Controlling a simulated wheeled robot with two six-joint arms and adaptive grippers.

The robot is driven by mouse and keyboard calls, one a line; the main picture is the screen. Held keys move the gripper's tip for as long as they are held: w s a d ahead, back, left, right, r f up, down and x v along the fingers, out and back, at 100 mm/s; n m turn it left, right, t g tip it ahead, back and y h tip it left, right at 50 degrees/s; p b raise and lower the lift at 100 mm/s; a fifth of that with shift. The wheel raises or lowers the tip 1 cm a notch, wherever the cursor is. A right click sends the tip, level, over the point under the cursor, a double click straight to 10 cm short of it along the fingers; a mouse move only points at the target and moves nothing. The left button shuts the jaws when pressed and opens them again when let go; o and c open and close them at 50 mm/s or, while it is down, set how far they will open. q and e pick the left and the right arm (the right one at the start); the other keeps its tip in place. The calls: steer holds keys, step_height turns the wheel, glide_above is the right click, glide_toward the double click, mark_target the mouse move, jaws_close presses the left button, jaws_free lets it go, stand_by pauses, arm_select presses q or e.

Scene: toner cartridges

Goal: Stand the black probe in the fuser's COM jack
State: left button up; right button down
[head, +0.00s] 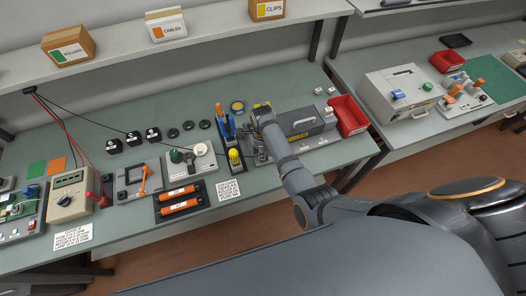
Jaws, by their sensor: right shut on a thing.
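The fuser is the dark grey unit (305,120) with a handle on top, at the right end of the bench. My right arm comes in from the lower right, and my right gripper (262,117) is over the fuser's left end. It is shut on a slim thing that looks like the black probe; my gripper and wrist hide most of it. The COM jack cannot be made out behind my arm. The meter (68,195) stands at the left with a red probe (105,187) beside it. My left gripper is not in view.
Blue and orange tools (225,122) and a yellow-topped thing (235,157) stand close left of my gripper. A red bin (348,115) is right of the fuser. A black tray with orange cylinders (180,200) lies at the front. Leads hang from a hook (30,90).

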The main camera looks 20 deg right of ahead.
steer(key=c, duration=1.1)
jaws_free()
steer(key=shift+c, duration=0.2)
steer(key=shift+r, duration=0.15)
steer(key=shift+w, duration=0.1)
steer(key=shift+r, duration=0.3)
step_height(320, 180, up, 6)
steer(key=shift+r, duration=0.15)
steer(key=shift+s+a+r, duration=0.15)
steer(key=shift+s+r, duration=0.15)
steer(key=shift+r, duration=0.15)
steer(key=shift+a, duration=0.1)
